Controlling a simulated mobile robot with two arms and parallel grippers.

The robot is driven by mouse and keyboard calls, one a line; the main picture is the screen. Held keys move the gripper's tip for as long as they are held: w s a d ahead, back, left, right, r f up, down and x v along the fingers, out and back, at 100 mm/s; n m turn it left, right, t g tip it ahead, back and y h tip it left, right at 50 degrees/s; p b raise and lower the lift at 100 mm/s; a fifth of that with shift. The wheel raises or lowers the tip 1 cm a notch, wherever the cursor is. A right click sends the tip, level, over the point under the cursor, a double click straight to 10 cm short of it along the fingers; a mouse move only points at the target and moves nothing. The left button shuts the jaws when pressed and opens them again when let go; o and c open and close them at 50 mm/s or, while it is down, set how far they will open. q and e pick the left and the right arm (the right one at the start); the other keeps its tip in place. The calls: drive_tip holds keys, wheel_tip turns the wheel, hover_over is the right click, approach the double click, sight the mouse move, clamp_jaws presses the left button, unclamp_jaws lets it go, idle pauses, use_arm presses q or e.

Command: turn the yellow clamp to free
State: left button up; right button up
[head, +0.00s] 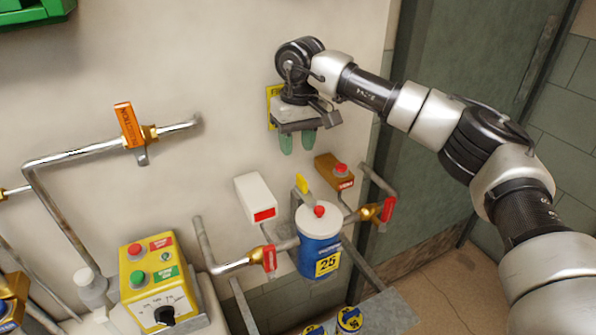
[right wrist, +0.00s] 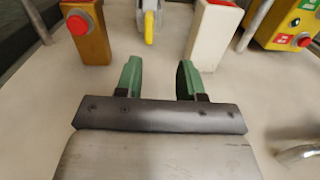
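The yellow clamp (head: 303,183) is a small yellow lever on a grey metal bracket, just behind the top of the blue canister (head: 320,245). In the right wrist view the clamp (right wrist: 149,27) shows at the top, beyond the fingertips and roughly in line with the gap between them. My right gripper (head: 297,147) is in front of the wall above the clamp, its two green fingers pointing down. The fingers are apart with nothing between them, as the right wrist view (right wrist: 156,75) also shows. The gripper is clear of the clamp. My left gripper is out of view.
A white box (head: 254,199) with a red label is left of the clamp; a brown box (head: 334,172) with a red button is right of it. Red-handled valves (head: 269,258) and pipes flank the canister. A yellow control box (head: 155,275) stands lower left.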

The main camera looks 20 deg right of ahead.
sight(302, 178)
drive_tip(key=shift+d+r+h, duration=0.1)
drive_tip(key=shift+d+h, duration=0.2)
drive_tip(key=shift+d, duration=0.4)
wheel_tip(302, 178, down, 10)
drive_tip(key=shift+a+f+p, duration=0.1)
drive_tip(key=shift+p, duration=0.55)
drive_tip(key=shift+c, duration=0.3)
clamp_jaws()
